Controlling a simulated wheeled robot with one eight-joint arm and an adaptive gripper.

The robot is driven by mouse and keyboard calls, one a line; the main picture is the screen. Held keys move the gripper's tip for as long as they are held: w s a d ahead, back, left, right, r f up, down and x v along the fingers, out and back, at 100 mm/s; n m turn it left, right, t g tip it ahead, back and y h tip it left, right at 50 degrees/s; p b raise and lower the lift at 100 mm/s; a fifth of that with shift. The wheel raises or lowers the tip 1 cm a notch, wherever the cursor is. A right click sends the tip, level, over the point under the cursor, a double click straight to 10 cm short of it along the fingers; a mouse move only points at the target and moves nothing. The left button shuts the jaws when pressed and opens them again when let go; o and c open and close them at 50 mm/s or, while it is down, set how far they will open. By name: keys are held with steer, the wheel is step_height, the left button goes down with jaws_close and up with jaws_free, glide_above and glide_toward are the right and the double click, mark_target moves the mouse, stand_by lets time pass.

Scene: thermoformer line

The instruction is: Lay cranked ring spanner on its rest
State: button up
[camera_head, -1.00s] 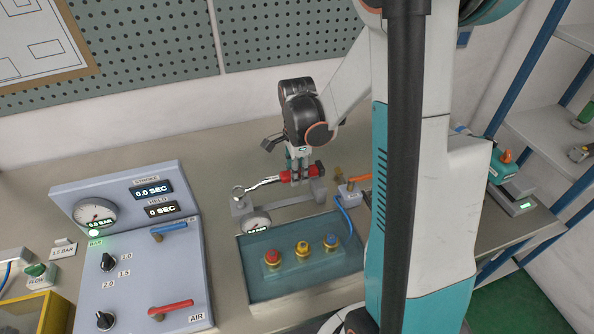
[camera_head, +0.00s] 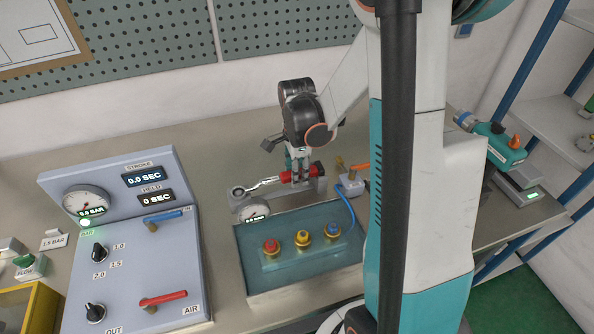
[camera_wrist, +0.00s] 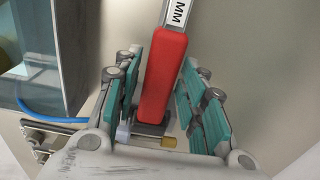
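The cranked ring spanner (camera_head: 263,185) has a bright ring end at the left and a red handle (camera_wrist: 166,75). It lies roughly level along the grey rest (camera_head: 318,192), close over its posts. I cannot tell whether it touches them. My gripper (camera_head: 300,172) comes down from above with its teal-padded fingers on both sides of the red handle.
A control panel (camera_head: 135,265) is at left, a teal tool (camera_head: 500,145) at right.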

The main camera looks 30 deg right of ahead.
stand_by(0.3)
step_height(320, 180, up, 12)
stand_by(0.6)
stand_by(0.5)
